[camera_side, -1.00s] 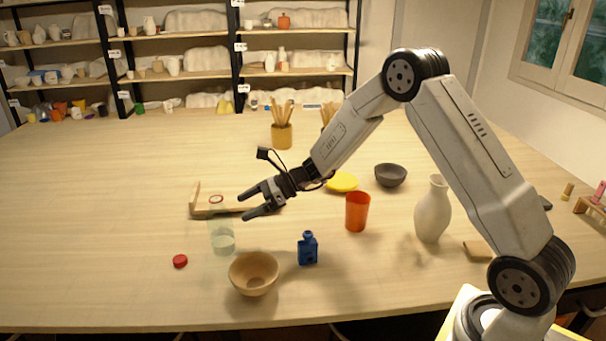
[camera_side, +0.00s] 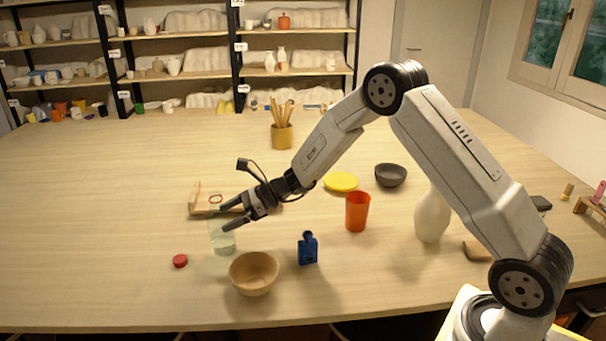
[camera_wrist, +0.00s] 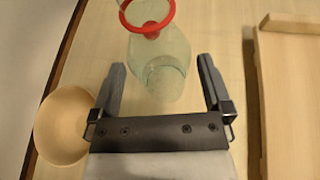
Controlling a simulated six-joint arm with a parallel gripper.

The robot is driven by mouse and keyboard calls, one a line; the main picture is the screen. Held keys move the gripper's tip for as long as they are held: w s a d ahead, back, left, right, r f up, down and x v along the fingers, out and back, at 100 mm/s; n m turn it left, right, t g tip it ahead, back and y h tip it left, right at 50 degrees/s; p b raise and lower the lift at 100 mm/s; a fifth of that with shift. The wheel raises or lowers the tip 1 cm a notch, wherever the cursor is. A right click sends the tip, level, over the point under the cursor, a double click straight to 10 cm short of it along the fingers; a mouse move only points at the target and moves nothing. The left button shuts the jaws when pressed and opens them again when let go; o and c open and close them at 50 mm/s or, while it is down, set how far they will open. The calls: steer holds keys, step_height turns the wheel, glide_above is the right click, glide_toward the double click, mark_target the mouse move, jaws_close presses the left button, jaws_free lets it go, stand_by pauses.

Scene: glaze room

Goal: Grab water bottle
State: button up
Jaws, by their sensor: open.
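A clear, pale-green bottle-like vessel (camera_side: 222,242) stands on the table, left of the wooden bowl in the side view. In the wrist view the vessel (camera_wrist: 163,75) lies ahead of my gripper, roughly between the lines of its two fingers, with a red ring across its upper part. My gripper (camera_side: 228,217) is open, with its fingertips close to the vessel's upper part; contact cannot be told. In the wrist view my gripper (camera_wrist: 160,75) shows both fingers spread and nothing clamped. A small blue bottle (camera_side: 308,250) stands upright right of the bowl.
The wooden bowl (camera_side: 254,274) is close in front of the vessel and left in the wrist view (camera_wrist: 63,125). A red cap-like disc (camera_side: 180,261) lies left. A wooden tray-like piece (camera_side: 200,209) lies behind. An orange cup (camera_side: 357,212) and white vase (camera_side: 431,218) stand right.

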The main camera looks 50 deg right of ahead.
steer(key=shift+x, duration=1.4)
steer(key=c, duration=1.2)
